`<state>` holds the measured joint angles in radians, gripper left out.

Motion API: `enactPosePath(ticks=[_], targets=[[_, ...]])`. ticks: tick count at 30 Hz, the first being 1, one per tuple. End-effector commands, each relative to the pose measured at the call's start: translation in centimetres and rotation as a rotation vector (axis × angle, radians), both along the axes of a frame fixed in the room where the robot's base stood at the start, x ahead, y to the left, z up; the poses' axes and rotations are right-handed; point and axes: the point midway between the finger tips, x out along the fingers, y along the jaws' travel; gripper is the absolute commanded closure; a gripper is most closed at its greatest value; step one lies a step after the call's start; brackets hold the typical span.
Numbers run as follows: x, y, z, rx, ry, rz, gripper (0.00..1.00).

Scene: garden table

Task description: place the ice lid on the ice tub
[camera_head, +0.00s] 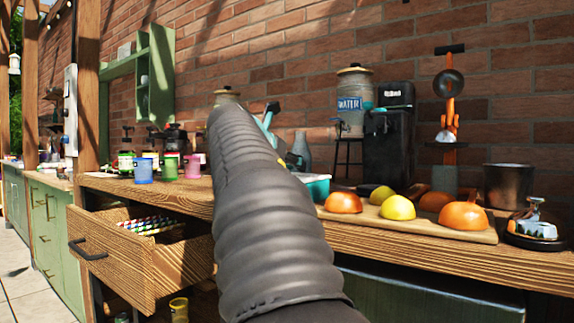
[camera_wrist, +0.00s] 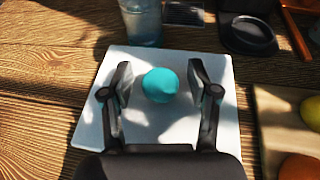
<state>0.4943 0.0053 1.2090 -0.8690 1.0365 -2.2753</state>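The ice lid (camera_wrist: 218,128) is a pale square plate with a round teal knob (camera_wrist: 161,85) in its middle. It lies flat below my gripper in the wrist view. My open gripper (camera_wrist: 160,82) has one finger on each side of the knob, with a visible gap on both sides. In the head view a teal tub (camera_head: 317,190) with a pale top edge stands on the counter, partly behind my arm, which hides my gripper there. No tub walls show under the lid in the wrist view, so I cannot tell whether the lid rests on the tub.
A cutting board (camera_head: 410,222) with halved citrus lies right of the tub. A black coffee machine (camera_head: 389,145), a water dispenser (camera_head: 354,100) and a dark pot (camera_head: 508,186) stand along the counter. A clear bluish container (camera_wrist: 141,20) stands just beyond the lid. An open drawer (camera_head: 140,250) juts out at left.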

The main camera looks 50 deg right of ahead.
Motion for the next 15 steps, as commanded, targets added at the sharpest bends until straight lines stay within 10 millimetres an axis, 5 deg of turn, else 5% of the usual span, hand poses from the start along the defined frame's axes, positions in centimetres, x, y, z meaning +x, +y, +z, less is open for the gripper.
enactPosePath(ticks=[10, 15], targets=[[0.0, 0.0, 1.3, 0.000, -0.002, -0.001, 0.40], [-0.9, 2.9, 2.3, -0.001, -0.002, 0.005, 0.40]])
